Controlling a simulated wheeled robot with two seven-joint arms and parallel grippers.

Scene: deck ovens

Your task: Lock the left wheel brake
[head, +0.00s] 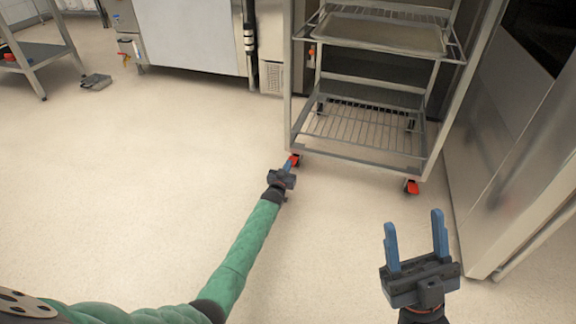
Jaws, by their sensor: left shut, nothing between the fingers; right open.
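A metal rack trolley (287,95) stands at upper middle on castors. Its front left wheel has a red brake pedal (296,158), partly hidden behind my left gripper. My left gripper (289,164) is shut, with its blue fingertips at the red pedal; I cannot tell whether they touch it. A second red brake pedal (411,187) shows at the front right wheel, with no gripper near it. My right gripper (416,236) is open and empty, held up at the lower right, its blue fingers apart.
A wire shelf (365,125) and a tray (385,35) are in the rack. A steel oven front (510,130) stands close on the right. A steel cabinet (190,35) and a table (40,52) stand at the back left. The pale floor (130,190) is clear at left.

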